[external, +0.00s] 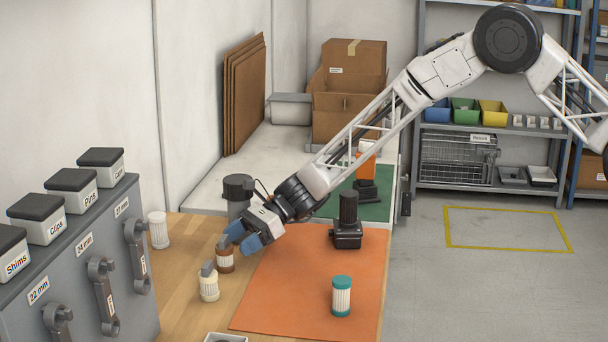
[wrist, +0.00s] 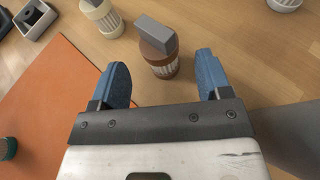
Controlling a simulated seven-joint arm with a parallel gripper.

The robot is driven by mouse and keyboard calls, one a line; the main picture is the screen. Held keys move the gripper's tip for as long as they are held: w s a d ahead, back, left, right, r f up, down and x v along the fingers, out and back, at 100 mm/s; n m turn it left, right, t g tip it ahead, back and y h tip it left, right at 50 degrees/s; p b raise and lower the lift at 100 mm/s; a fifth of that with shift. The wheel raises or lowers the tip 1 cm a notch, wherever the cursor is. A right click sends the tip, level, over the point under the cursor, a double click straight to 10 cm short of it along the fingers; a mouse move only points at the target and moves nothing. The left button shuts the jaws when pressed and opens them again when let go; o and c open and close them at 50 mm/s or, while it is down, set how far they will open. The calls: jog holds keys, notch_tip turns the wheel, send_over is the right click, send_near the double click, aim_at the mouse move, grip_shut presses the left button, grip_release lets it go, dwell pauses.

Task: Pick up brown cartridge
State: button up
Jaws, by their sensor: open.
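The brown cartridge (external: 225,260) stands upright on the wooden table, left of the orange mat. It has brown ends, a pale ribbed middle and a grey block on top. In the wrist view the brown cartridge (wrist: 158,62) stands just beyond the fingertips, roughly midway between them. My gripper (external: 239,240) is open and empty, with its blue fingers close above and beside the brown cartridge. In the wrist view my gripper (wrist: 162,72) has one blue finger on each side, apart from the cartridge.
A white cartridge (external: 158,230) stands further left, near the grey cabinet (external: 90,260). A teal-capped cartridge (external: 341,297) and a black device (external: 347,225) stand on the orange mat (external: 290,300).

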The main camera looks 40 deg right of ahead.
aim_at(221, 238)
jog(key=shift+a+f, duration=0.1)
jog(key=shift+a, duration=0.05)
jog(key=shift+x, duration=2.45)
jog(key=c, duration=1)
jog(key=shift+r, duration=0.3)
jog(key=shift+r, duration=0.55)
notch_tip(221, 238, up, 2)
jog(key=shift+r, duration=0.1)
jog(key=s+d, duration=0.3)
jog(key=s, duration=0.1)
jog(key=s+d+r, duration=0.1)
jog(key=s+d, duration=0.2)
jog(key=s, duration=0.1)
jog(key=s+d, duration=0.3)
jog(key=s, duration=0.1)
jog(key=shift+s+d+r, duration=0.15)
jog(key=shift+s+d, duration=0.2)
jog(key=shift+d, duration=0.05)
